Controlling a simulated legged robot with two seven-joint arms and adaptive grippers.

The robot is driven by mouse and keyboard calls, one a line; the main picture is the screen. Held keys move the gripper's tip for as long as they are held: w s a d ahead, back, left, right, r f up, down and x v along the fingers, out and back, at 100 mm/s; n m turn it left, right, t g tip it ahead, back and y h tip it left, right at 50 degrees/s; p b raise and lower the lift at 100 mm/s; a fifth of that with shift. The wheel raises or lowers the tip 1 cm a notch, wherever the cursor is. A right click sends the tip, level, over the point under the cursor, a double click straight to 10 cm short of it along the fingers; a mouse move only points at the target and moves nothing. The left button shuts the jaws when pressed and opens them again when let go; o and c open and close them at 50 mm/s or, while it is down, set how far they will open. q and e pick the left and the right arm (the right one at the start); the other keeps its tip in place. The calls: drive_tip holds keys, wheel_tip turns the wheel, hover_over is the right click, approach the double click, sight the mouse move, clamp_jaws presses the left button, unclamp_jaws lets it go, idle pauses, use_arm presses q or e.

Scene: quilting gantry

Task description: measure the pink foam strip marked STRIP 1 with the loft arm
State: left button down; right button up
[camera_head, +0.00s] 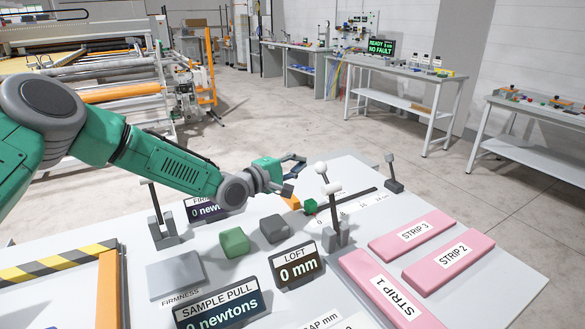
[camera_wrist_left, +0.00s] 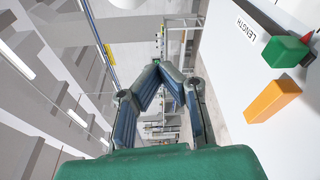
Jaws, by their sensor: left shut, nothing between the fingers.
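The pink foam strip marked STRIP 1 (camera_head: 372,276) lies flat at the front right of the grey-white table, its lower end cut off by the frame. The loft arm (camera_head: 328,195), a tilted lever with a white ball on top, rises from a grey post just behind the LOFT display (camera_head: 298,268), which reads 0 mm. My left gripper (camera_head: 292,172) is above the table's back part, left of and beyond the lever's ball, apart from it as far as I can tell. In the left wrist view its fingers (camera_wrist_left: 155,68) meet, with nothing between them. My right gripper does not show.
STRIP 2 (camera_head: 448,262) and STRIP 3 (camera_head: 409,236) lie right of STRIP 1. An orange block (camera_wrist_left: 272,100) and a green block (camera_wrist_left: 285,52) sit near the LENGTH scale. Another lever (camera_head: 160,222) stands at left. The SAMPLE PULL display (camera_head: 217,305) is in front.

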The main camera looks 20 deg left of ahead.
sight(320, 165)
use_arm(q)
drive_tip(key=shift+m, duration=0.7)
drive_tip(key=s+d, duration=0.1)
drive_tip(key=d, duration=0.1)
drive_tip(key=s+d+r, duration=0.1)
drive_tip(key=s+d+r+p, duration=0.1)
drive_tip(key=s+d, duration=0.1)
drive_tip(key=shift+d, duration=0.3)
drive_tip(key=shift+s+d+r+m, duration=0.35)
drive_tip(key=shift+s+r+m, duration=0.05)
drive_tip(key=shift+r+m, duration=0.1)
drive_tip(key=s+d+m, duration=0.1)
drive_tip(key=s+d+r+m+b, duration=0.1)
drive_tip(key=s+m, duration=0.1)
drive_tip(key=shift+s+d+r+t+h, duration=0.1)
drive_tip(key=shift+s+t+h, duration=0.15)
drive_tip(key=shift+t+h, duration=0.15)
drive_tip(key=s+d+f+m+h+b, duration=0.3)
drive_tip(key=s+d+f+m+b, duration=0.4)
drive_tip(key=s+d+m+b, duration=0.3)
drive_tip(key=s+d+m, duration=0.1)
drive_tip(key=d+m, duration=0.1)
drive_tip(key=m, duration=0.2)
drive_tip(key=shift+s+d+h, duration=0.2)
drive_tip(key=shift+s+h, duration=0.1)
drive_tip(key=shift+s, duration=0.05)
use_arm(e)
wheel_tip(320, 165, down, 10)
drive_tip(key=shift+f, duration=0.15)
